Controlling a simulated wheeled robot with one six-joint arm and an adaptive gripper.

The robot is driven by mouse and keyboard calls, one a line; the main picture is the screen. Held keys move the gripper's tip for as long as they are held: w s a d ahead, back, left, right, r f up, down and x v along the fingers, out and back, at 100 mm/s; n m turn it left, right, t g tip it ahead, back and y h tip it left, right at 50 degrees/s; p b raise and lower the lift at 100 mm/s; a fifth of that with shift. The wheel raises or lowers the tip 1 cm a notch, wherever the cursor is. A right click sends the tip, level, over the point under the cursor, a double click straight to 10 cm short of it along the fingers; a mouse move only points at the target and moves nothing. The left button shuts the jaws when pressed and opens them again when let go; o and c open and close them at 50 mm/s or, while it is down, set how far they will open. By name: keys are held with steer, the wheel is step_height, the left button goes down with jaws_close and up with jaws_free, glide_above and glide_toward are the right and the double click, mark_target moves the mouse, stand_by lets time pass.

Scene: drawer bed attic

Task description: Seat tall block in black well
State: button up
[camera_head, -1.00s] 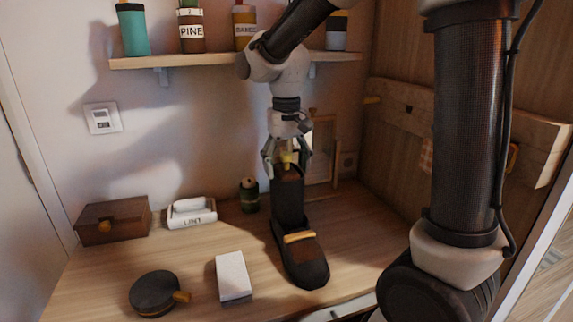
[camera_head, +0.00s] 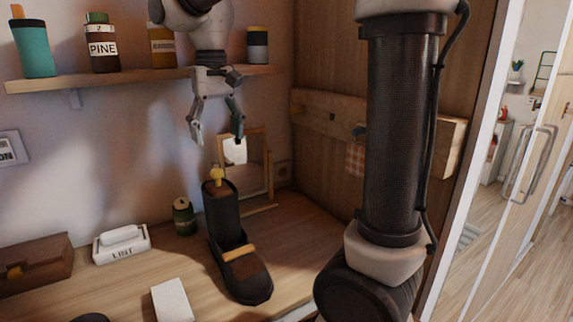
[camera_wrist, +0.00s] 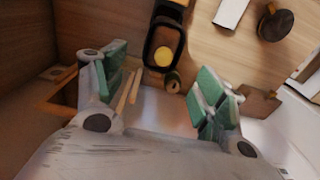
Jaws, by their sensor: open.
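The black boot-shaped holder (camera_head: 228,229) stands on the desk, with its tall open well at the back. The tall block (camera_head: 217,188) is upright in this well. Only its brown top and yellow knob (camera_head: 215,174) show above or at the rim; how deep its base sits is hidden. My gripper (camera_head: 217,139) is open and empty, hanging above the knob and apart from it.
A small green jar (camera_head: 184,217) stands left of the holder, near a white lint tray (camera_head: 121,244) and a brown box (camera_head: 35,265). A white block (camera_head: 171,300) lies in front. A framed mirror (camera_head: 246,165) leans behind. A shelf (camera_head: 140,78) with several jars is above.

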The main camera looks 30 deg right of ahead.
steer(key=s+d+f+t, duration=0.2)
steer(key=s+d+f, duration=0.1)
steer(key=s+d, duration=0.4)
steer(key=s+d+f+t, duration=0.2)
steer(key=s+d+f, duration=0.2)
steer(key=s+d, duration=0.3)
steer(key=s, duration=0.5)
steer(key=shift+s, duration=0.2)
stand_by(1.1)
